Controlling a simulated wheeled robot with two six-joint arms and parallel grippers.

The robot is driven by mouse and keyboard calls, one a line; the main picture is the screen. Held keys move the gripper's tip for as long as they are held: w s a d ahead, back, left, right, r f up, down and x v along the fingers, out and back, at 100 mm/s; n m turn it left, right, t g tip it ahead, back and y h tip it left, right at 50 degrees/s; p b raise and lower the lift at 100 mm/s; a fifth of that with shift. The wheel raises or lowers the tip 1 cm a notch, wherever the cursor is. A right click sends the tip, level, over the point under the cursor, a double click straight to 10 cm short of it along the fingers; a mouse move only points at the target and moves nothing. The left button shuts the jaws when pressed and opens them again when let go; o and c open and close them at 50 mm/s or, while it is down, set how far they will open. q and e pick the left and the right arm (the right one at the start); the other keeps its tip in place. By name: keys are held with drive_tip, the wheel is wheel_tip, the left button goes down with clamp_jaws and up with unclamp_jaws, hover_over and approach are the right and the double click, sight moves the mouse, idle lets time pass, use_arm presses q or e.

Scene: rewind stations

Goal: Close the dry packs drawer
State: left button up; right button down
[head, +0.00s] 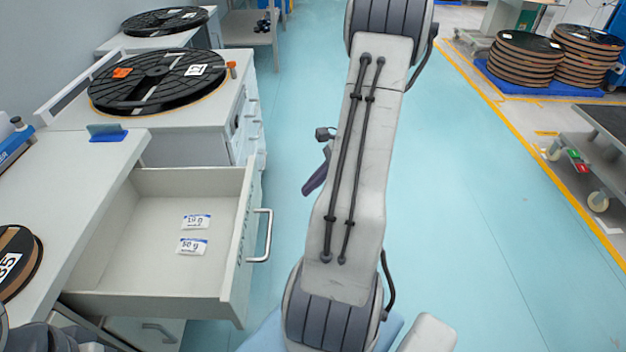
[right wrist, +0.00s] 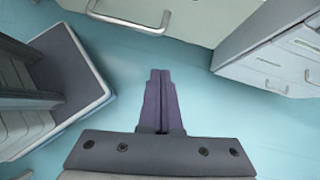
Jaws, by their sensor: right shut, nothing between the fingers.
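The drawer (head: 150,285) stands pulled out from the white cabinet at the left of the head view. Two small white packs (head: 196,221) marked with grams lie flat inside it. Its metal bar handle (head: 262,236) is on the front panel, facing right. My right gripper (head: 318,178) is right of the drawer front, apart from the handle and partly hidden behind my arm. In the right wrist view its fingers (right wrist: 159,82) are together and empty, over the floor, with a bar handle (right wrist: 128,22) ahead of them. My left gripper cannot be made out.
A worktop (head: 75,180) with a labelled reel (head: 18,262) lies left of the drawer. A large black reel (head: 158,82) rests on the cabinet behind. Stacked reels (head: 525,62) and a cart (head: 590,140) stand at the far right. The blue floor (head: 480,230) between is clear.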

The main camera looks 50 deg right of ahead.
drive_tip(key=w+a+f+b, duration=0.1)
drive_tip(key=w+a+f, duration=0.3)
drive_tip(key=a, duration=0.1)
drive_tip(key=shift+w+a+f, duration=0.15)
drive_tip(key=shift+a+f, duration=0.05)
